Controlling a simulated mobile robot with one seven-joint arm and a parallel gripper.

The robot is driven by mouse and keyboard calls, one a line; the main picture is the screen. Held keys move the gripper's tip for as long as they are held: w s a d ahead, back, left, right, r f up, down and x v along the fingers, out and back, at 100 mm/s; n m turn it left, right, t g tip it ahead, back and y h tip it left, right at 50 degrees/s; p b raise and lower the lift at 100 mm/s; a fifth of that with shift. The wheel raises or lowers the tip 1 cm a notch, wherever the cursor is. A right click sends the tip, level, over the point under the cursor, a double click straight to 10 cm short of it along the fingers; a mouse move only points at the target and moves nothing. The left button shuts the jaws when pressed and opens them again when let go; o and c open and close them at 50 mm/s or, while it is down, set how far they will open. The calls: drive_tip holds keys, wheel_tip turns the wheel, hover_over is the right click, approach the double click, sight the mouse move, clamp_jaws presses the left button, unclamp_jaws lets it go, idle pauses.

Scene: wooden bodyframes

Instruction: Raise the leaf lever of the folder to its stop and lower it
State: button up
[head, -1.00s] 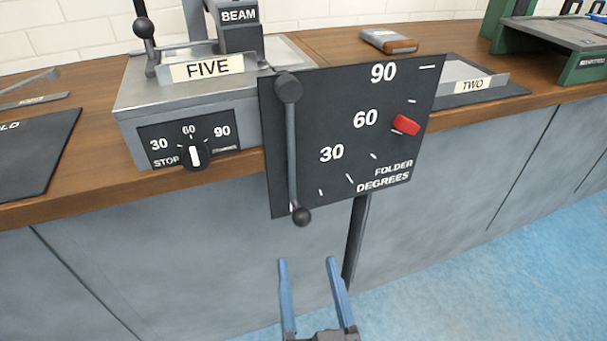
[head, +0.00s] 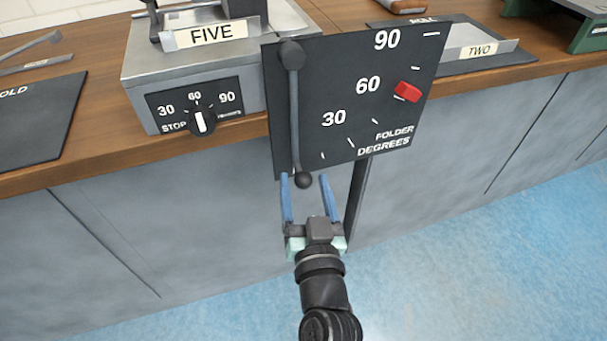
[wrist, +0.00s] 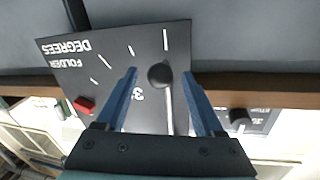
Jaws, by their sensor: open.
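The leaf lever (head: 295,112) of the folder is a grey rod with a dark pivot at the top and a dark ball knob (head: 303,180) at its lower end. It hangs nearly straight down in front of the black degrees panel (head: 347,135), which is marked 30, 60 and 90. In the wrist view the knob (wrist: 160,75) lies between the fingertips, touching neither.
A grey metal box labelled FIVE (head: 211,34) with a dial knob (head: 202,122) pointing near 60 stands left of the panel. A dark post (head: 357,195) is below the panel. A sign TWO (head: 483,49) stands at right. The floor is clear.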

drive_tip(key=shift+w+a, duration=0.1)
drive_tip(key=shift+w, duration=0.9)
clamp_jaws()
idle(0.8)
